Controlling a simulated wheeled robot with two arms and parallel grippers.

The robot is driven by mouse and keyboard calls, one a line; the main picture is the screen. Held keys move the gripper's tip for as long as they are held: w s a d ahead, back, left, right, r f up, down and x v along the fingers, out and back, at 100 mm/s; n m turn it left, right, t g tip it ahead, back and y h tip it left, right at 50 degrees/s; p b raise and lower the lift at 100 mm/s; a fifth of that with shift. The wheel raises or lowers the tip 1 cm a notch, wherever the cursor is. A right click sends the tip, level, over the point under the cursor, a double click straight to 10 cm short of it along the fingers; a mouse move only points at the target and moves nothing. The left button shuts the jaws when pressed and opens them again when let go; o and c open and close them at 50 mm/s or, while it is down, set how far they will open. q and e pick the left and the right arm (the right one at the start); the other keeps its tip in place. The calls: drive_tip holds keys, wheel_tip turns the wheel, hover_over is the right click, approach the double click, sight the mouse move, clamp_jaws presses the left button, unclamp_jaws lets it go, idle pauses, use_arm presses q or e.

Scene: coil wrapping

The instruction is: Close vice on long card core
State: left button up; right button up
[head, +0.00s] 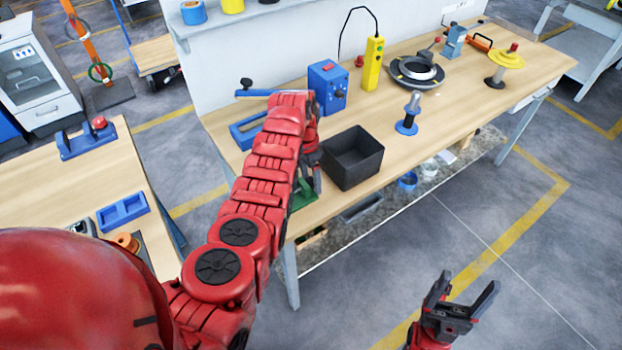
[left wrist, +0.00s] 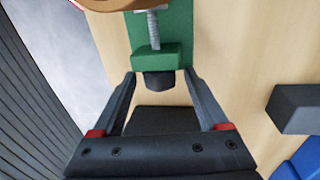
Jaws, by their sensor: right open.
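The green vice (left wrist: 163,30) lies on the wooden bench in the left wrist view, with a grey screw (left wrist: 153,30) and a dark knob (left wrist: 158,81) at its near end. A brown curved piece (left wrist: 165,4), apparently the card core, is cut off at the top edge. My left gripper (left wrist: 160,76) is open, its fingers either side of the dark knob with a gap on both sides. In the head view a bit of the green vice (head: 302,195) shows beside my left gripper (head: 311,168); my arm hides the rest. My right gripper (head: 462,291) is open and empty, off the bench's front.
A black bin (head: 352,158) stands just right of my left gripper. A blue box (head: 328,86) and a blue tray (head: 245,131) are behind it. A blue spindle (head: 408,116), yellow device (head: 374,64) and black ring (head: 416,72) stand further right. The floor near my right gripper is clear.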

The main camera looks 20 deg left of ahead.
use_arm(q)
drive_tip(key=shift+r, duration=0.1)
drive_tip(key=shift+w+r, duration=0.2)
drive_tip(key=shift+r, duration=0.15)
drive_tip(key=r, duration=0.1)
drive_tip(key=r+b, duration=0.2)
drive_tip(key=shift+w+a+r, duration=0.1)
drive_tip(key=shift+w+a, duration=0.05)
drive_tip(key=shift+a, duration=0.15)
wheel_tip(320, 180, up, 13)
drive_tip(key=w+a+b, duration=0.1)
drive_tip(key=shift+a, duration=0.35)
